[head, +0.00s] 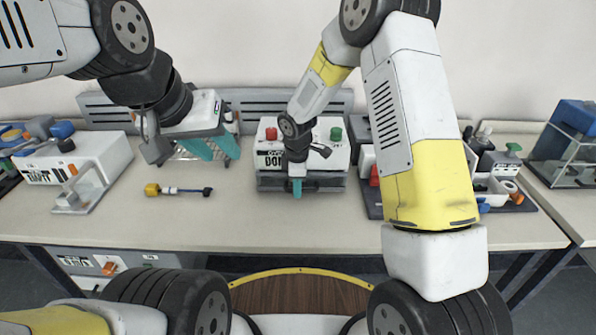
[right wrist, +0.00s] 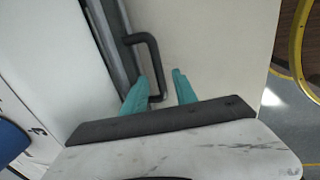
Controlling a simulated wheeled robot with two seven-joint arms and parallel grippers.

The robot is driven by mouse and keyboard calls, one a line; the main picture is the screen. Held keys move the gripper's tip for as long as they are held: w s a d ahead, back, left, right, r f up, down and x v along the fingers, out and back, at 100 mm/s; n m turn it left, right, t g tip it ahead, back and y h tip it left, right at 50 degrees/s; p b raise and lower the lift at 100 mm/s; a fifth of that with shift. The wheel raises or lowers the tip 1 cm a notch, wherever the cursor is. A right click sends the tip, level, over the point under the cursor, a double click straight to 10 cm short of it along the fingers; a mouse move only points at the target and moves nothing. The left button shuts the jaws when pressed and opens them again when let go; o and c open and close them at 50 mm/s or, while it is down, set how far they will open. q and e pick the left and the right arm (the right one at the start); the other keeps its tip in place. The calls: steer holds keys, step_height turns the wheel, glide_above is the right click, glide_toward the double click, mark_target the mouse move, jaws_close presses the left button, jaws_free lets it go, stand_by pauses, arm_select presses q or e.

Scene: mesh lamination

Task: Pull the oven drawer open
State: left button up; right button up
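The oven is a white box with a red and a green button (head: 335,134) on the table's middle. Its grey drawer (head: 268,182) is at the bottom front and looks shut. The black drawer handle (right wrist: 158,60) shows in the right wrist view. My right gripper (head: 297,187) is at the drawer front. In the right wrist view its teal fingers (right wrist: 160,82) are apart, with the lower end of the handle between them and a gap on the right side. My left gripper (head: 211,148) hangs over the table left of the oven, teal fingers apart, seemingly empty.
A yellow-and-black tool (head: 180,190) lies left of the oven. A white machine (head: 85,165) stands at the far left. A dark tray with small items (head: 515,203) is right of the oven, partly hidden by my right arm. The table front is clear.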

jaws_close()
stand_by(1.4)
